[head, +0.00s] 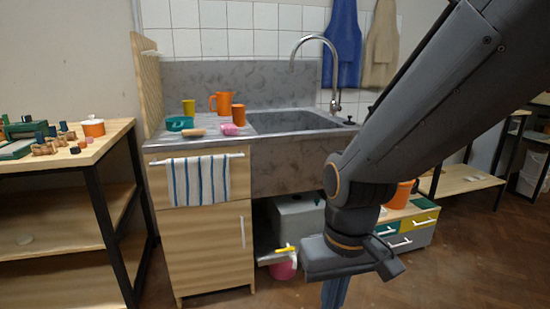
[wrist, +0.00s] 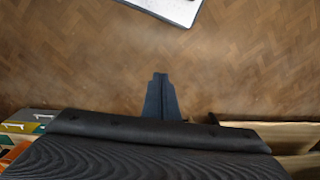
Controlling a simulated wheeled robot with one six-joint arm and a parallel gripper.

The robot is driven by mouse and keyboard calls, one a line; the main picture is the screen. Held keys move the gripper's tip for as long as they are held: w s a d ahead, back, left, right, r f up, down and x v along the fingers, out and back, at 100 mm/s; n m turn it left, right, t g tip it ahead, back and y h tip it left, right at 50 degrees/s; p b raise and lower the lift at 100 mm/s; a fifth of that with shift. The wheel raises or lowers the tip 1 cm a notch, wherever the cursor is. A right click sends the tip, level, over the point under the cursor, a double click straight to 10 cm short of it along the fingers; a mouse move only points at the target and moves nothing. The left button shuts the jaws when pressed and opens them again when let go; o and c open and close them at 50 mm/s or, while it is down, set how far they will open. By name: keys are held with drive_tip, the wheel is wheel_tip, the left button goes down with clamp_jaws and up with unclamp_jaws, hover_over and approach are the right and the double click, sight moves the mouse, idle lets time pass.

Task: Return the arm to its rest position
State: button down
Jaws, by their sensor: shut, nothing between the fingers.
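My arm reaches in from the upper right of the head view and bends downward in front of the sink unit. My gripper (head: 335,293) points down at the lower edge of that view, and its tips are cut off by the frame. In the wrist view my gripper (wrist: 160,80) is shut, with its fingers together and nothing between them. Bare parquet floor (wrist: 80,60) lies below it.
The sink unit (head: 200,240) stands behind my gripper, with cups and a jug (head: 222,102) on top. A wooden shelf table (head: 70,160) is at left. A drawer unit (head: 415,238) stands at right. A pale flat object (wrist: 175,8) lies at the wrist view's top.

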drive_tip(key=s+d+r+m+p, duration=0.2)
drive_tip(key=d+r+p, duration=0.7)
drive_tip(key=p, duration=0.5)
wheel_tip(320, 180, up, 3)
drive_tip(key=shift+s+d+f+m+h, duration=0.1)
drive_tip(key=shift+s+d+m+h, duration=0.05)
drive_tip(key=shift+d+m+h, duration=0.15)
